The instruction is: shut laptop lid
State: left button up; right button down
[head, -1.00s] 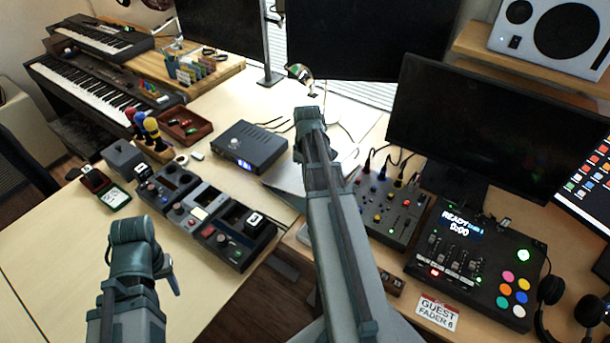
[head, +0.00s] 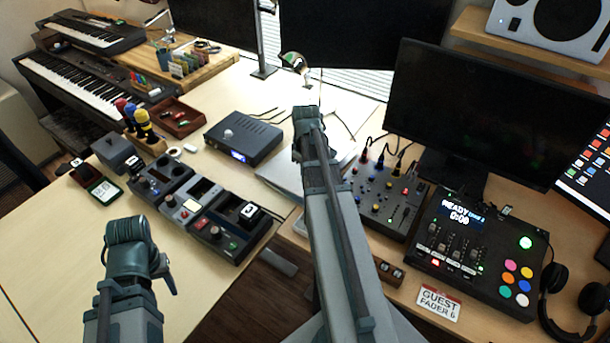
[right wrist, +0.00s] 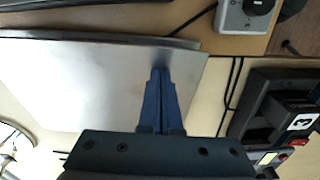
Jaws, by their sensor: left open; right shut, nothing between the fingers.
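The laptop (head: 277,168) is a flat silver slab on the light desk, partly hidden behind my right arm in the head view. In the right wrist view its silver lid (right wrist: 75,80) lies broad and flat, with a dark edge strip along the top; it looks shut or nearly shut. My right gripper (right wrist: 160,75) is shut and empty, its blue fingers over the lid near its right edge; I cannot tell whether they touch. In the head view its fingers are hidden by the arm. My left gripper (head: 168,270) is open and empty over the front left desk, away from the laptop.
A grey box with a knob (head: 243,140) stands left of the laptop, and a row of pedals (head: 205,205) sits in front left. A small mixer (head: 385,200) is close on the right, with cables behind. Bare desk lies at the front left.

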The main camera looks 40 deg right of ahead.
pick_arm(q)
jog(key=shift+f, duration=0.1)
notch_tip(320, 180, down, 3)
jog(key=b, duration=0.3)
pick_arm(e)
notch_tip(320, 180, down, 3)
jog(key=shift+s+f, duration=0.1)
jog(key=shift+s, duration=0.15)
pick_arm(q)
jog(key=shift+r+p, duration=0.55)
jog(key=shift+r, duration=0.1)
pick_arm(e)
jog(key=shift+r, duration=0.65)
notch_tip(320, 180, up, 6)
jog(key=p, duration=0.6)
pick_arm(q)
notch_tip(320, 180, up, 6)
jog(key=shift+f, duration=0.1)
pick_arm(e)
jog(key=shift+f, duration=0.1)
